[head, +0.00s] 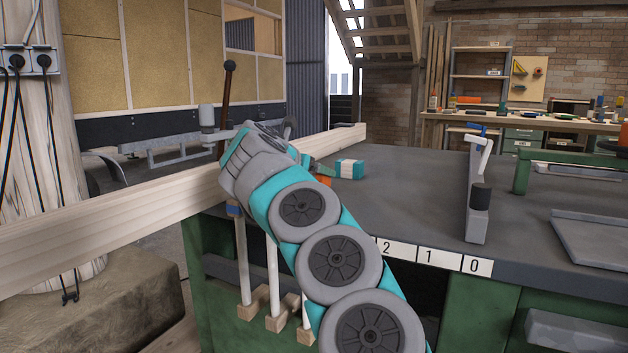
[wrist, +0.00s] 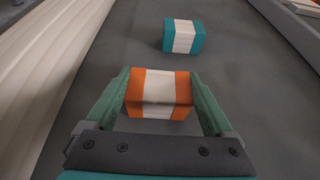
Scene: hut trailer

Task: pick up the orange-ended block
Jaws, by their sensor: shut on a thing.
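The orange-ended block (wrist: 158,93), white in the middle with an orange band at each end, sits between the two fingers of my gripper (wrist: 160,98) in the wrist view. The fingers are shut on its orange ends. In the head view only a bit of its orange (head: 324,180) shows past my arm; most of it is hidden. I cannot tell whether it touches the grey table top (head: 400,205) or is just above it.
A teal-ended white block (wrist: 183,36) lies on the table beyond my gripper; the head view shows it too (head: 350,169). A long pale timber beam (head: 120,205) runs along the left. A grey clamp-like bar (head: 478,190) and a metal tray (head: 595,240) are at the right.

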